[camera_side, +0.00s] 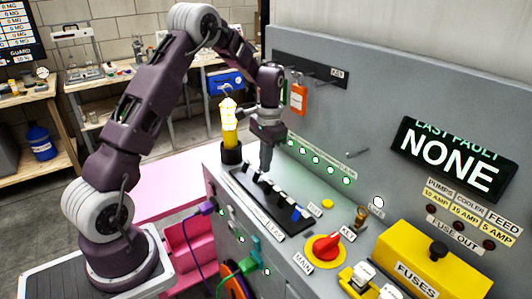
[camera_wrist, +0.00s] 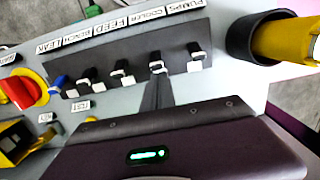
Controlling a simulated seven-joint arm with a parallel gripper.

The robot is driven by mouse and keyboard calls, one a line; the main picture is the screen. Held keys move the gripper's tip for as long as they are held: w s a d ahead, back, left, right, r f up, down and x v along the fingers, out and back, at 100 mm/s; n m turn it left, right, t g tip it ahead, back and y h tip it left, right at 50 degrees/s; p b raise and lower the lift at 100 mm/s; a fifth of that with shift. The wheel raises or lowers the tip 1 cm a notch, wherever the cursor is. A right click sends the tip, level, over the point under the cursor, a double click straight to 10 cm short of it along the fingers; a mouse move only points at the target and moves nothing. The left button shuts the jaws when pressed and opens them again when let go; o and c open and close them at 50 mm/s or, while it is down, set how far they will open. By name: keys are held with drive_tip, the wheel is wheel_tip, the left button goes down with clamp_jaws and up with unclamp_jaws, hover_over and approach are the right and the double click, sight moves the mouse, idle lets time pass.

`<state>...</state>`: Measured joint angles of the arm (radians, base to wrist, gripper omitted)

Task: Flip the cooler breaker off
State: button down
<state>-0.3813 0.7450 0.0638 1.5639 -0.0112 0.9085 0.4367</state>
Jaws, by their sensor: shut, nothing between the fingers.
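The black breaker strip (camera_side: 240,182) lies on the grey console and holds a row of small levers. In the wrist view, the cooler lever (camera_wrist: 157,66), white-tipped, is below the COOLER label (camera_wrist: 152,14), second from the right. My gripper (camera_side: 265,172) points down over the strip, its fingers together and empty. In the wrist view the fingertips (camera_wrist: 157,80) are right at the cooler lever; I cannot tell whether they touch it. The pumps lever (camera_wrist: 197,50) is to its right and the feed lever (camera_wrist: 120,78) to its left. The cooler lever's on or off position is unclear.
A yellow lamp (camera_side: 229,125) in a black holder stands at the strip's far end. A red rotary knob (camera_side: 325,247) and a yellow fuse box (camera_side: 432,262) are at the near end. The panel wall rises behind, with a NONE display (camera_side: 452,158).

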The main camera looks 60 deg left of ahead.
sight(258, 170)
drive_tip(key=shift+s+r+t, duration=0.15)
drive_tip(key=shift+s+t, duration=0.2)
drive_tip(key=shift+t, duration=0.35)
idle(0.3)
drive_tip(key=shift+s+r+t, duration=0.15)
drive_tip(key=shift+s+t, duration=0.35)
drive_tip(key=shift+t, duration=0.2)
drive_tip(key=shift+s+r+t, duration=0.15)
drive_tip(key=shift+s+t, duration=0.3)
drive_tip(key=shift+t, duration=0.25)
drive_tip(key=shift+s+r, duration=0.1)
drive_tip(key=shift+s, duration=0.45)
drive_tip(key=shift+r, duration=0.8)
drive_tip(key=shift+r, duration=0.1)
